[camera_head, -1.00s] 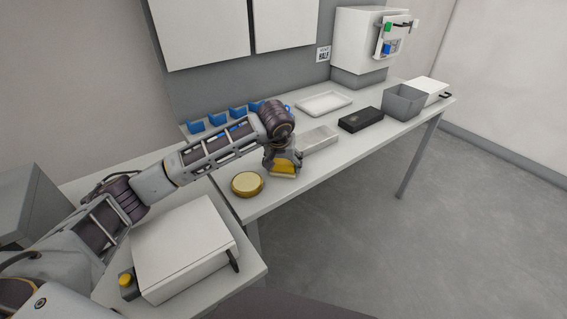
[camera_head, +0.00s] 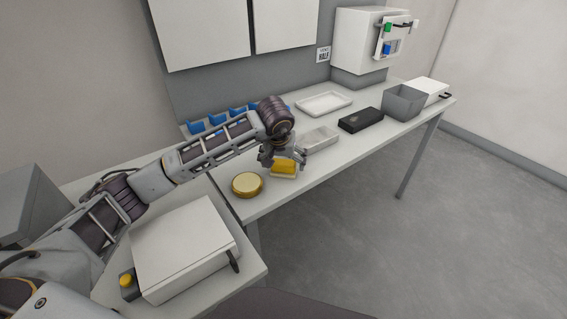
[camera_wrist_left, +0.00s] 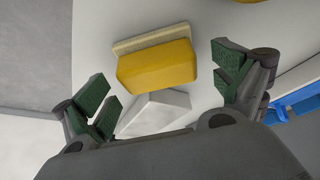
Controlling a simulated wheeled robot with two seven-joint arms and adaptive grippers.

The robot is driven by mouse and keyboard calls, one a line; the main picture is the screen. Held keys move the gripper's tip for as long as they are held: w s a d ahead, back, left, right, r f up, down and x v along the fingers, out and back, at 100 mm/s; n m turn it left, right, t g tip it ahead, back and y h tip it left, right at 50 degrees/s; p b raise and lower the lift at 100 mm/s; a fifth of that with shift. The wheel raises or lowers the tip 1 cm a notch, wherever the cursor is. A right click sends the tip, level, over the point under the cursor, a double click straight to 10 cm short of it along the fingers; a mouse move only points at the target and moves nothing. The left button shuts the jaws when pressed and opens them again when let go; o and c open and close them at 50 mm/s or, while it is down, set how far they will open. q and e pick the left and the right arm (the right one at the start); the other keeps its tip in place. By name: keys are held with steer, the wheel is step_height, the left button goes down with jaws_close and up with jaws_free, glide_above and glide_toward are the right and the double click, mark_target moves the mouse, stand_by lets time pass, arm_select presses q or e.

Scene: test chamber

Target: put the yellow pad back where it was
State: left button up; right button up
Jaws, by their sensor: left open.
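The yellow pad (camera_head: 284,168), a yellow block on a cream layer, lies on the bench near its front edge. It is in full view in the left wrist view (camera_wrist_left: 158,67). My left gripper (camera_head: 284,156) is open just above and behind the pad. In the left wrist view its green-lined fingers (camera_wrist_left: 163,82) are spread wide, with the pad between and a little beyond them, not gripped. My right gripper is in neither view.
A round gold-rimmed dish (camera_head: 247,184) is left of the pad. A pale grey block (camera_head: 319,139), a black case (camera_head: 361,119), a white tray (camera_head: 324,103) and a grey bin (camera_head: 403,102) stand to the right. Blue bins (camera_head: 212,121) line the back.

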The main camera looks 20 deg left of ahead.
arm_select(q)
steer(key=v, duration=1)
steer(key=shift+s+r+p, duration=0.25)
steer(key=shift+r+p, duration=0.05)
steer(key=shift+r, duration=0.05)
